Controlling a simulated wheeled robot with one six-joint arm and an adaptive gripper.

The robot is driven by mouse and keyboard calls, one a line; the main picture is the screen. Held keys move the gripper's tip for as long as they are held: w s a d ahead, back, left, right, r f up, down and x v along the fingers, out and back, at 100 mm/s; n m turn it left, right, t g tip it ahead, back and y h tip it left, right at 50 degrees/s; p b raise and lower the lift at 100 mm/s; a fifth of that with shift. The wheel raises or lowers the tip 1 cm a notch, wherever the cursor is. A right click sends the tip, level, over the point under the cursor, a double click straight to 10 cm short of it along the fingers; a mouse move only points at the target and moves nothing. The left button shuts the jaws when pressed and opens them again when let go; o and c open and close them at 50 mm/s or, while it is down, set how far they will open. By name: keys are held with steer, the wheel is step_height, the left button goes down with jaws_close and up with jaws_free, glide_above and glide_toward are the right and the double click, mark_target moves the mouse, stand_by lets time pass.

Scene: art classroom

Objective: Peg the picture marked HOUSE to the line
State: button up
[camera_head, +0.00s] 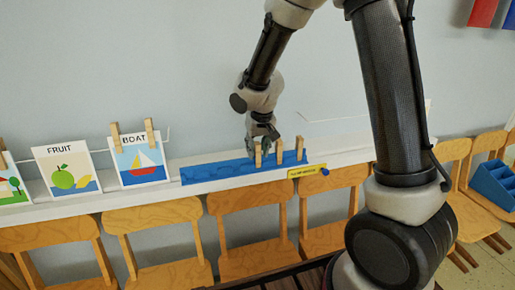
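A picture (10,188) with a house and a green tree is cut off by the left edge. Its caption is not visible, and a wooden peg (4,160) shows at its top. The FRUIT picture (66,168) stands beside it with no peg visible on it. The BOAT picture (139,160) has two pegs at its top edge, near a thin pale line (168,136). Three wooden pegs (279,152) stand upright on a blue strip (215,172). My gripper (261,142) points down right at the leftmost of these pegs; its finger opening and any contact are unclear.
A white ledge (175,192) runs along the wall, with a yellow label (307,172) at its front. Several wooden chairs (253,231) stand in front of it. A blue divided box (494,184) is at the far right.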

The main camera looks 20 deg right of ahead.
steer(key=shift+c, duration=0.2)
steer(key=c, duration=0.7)
steer(key=shift+r, duration=0.15)
steer(key=shift+r, duration=3)
steer(key=shift+s+r, duration=0.25)
steer(key=shift+s, duration=1.05)
steer(key=shift+s+r, duration=0.25)
steer(key=shift+s, duration=1)
